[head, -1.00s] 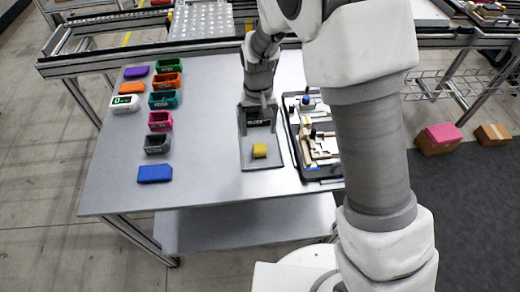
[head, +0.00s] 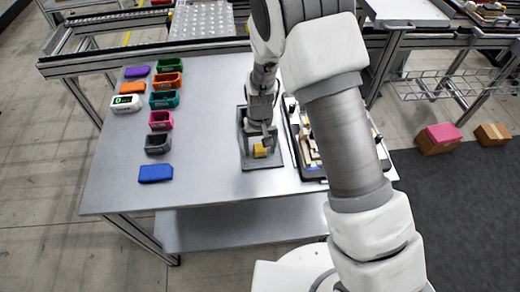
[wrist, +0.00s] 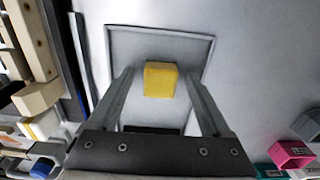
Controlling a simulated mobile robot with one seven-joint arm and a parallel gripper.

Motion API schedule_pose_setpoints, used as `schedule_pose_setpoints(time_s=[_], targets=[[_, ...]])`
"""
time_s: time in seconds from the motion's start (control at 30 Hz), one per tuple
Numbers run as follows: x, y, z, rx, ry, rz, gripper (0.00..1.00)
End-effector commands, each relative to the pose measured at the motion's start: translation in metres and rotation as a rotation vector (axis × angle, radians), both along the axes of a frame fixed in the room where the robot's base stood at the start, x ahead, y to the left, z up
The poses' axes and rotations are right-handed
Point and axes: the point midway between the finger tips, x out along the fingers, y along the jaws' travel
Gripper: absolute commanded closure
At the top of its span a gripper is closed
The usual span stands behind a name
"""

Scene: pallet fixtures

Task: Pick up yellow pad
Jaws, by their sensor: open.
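The yellow pad (head: 260,151) is a small block lying on a grey tray (head: 245,164) near the middle of the table. In the wrist view the yellow pad (wrist: 160,80) sits between and just beyond the fingertips. My gripper (head: 262,142) is open and points down over the tray, close to the pad. In the wrist view my gripper (wrist: 158,82) has one finger on each side of the pad, with gaps on both sides. I cannot tell the exact height of the fingertips above the tray.
To the left on the table are several coloured bins, such as a pink one (head: 160,121), and a blue block (head: 155,173). A black-edged fixture tray (head: 312,172) stands right beside the grey tray. The table (head: 205,190) is bare in front and left of the tray.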

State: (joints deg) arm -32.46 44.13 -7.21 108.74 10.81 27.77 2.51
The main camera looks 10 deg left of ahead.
Motion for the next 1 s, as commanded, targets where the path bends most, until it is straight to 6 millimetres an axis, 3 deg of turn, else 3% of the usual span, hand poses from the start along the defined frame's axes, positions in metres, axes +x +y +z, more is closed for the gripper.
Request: schedule_pose_setpoints(time_s=[0.07,0.47,0.77,1.0], targets=[[0.000,0.000,0.000,0.000,0.000,0.000,0.28],[0.000,0.000,0.000,0.000,0.000,0.000,1.00],[0.000,0.000,0.001,0.000,0.000,0.000,1.00],[0.000,0.001,0.016,0.001,-0.002,0.001,1.00]])
